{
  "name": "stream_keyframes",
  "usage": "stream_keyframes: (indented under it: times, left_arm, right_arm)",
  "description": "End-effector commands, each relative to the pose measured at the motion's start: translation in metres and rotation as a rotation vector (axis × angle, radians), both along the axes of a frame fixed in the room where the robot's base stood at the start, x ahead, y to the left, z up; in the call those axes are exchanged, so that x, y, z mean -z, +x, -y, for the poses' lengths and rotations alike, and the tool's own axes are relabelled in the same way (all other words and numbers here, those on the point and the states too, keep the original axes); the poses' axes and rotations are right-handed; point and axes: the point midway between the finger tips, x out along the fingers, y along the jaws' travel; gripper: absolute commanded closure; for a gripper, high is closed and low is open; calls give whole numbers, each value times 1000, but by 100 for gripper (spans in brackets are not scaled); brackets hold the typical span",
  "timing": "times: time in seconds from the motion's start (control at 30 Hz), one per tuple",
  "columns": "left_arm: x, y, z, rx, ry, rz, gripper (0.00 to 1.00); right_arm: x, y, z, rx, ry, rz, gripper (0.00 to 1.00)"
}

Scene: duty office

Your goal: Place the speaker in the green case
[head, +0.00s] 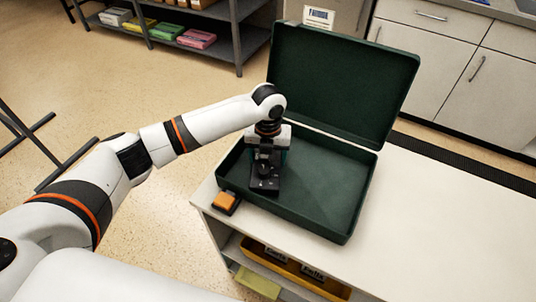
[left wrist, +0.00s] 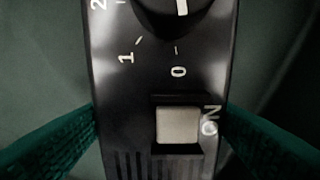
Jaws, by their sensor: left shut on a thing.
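The green case (head: 335,200) stands open on the white counter, its lid (head: 340,85) raised at the back. My left gripper (head: 268,150) points down into the left part of the case. It is shut on a black device, the speaker (head: 265,182). In the left wrist view the speaker (left wrist: 160,80) has a dial marked 0, 1 and 2 and a pale ON switch, with the green finger pads of my left gripper (left wrist: 162,130) on both sides. I cannot tell whether the speaker's underside touches the case floor. My right gripper is not in view.
An orange and black object (head: 226,202) lies on the counter beside the case's left front corner. The counter (head: 450,230) is clear to the right. A yellow bin (head: 290,270) sits on the shelf below. A grey rack (head: 235,40) and white cabinets (head: 440,60) stand behind.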

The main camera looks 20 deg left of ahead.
Motion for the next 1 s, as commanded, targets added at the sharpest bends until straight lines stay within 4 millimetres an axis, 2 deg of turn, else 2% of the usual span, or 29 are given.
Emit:
stream_keyframes:
  times: [0.23,0.27,0.37,0.4,0.63,0.77,0.87,1.0]
  left_arm:
    - [1,1,1,0,-1,2,71]
    - [2,0,0,0,0,0,26]
    - [2,0,0,0,0,0,10]
    - [2,0,0,0,0,0,7]
    - [1,0,0,0,0,0,7]
    - [-6,0,0,1,-1,2,7]
    - [-21,1,0,1,-1,4,7]
    - [-51,1,0,1,-1,5,7]
  right_arm:
    - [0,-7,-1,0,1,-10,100]
    - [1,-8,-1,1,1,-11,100]
    - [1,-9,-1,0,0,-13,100]
    - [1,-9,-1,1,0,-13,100]
    - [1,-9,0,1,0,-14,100]
    - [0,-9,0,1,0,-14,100]
    - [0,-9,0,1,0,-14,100]
    - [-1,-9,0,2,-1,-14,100]
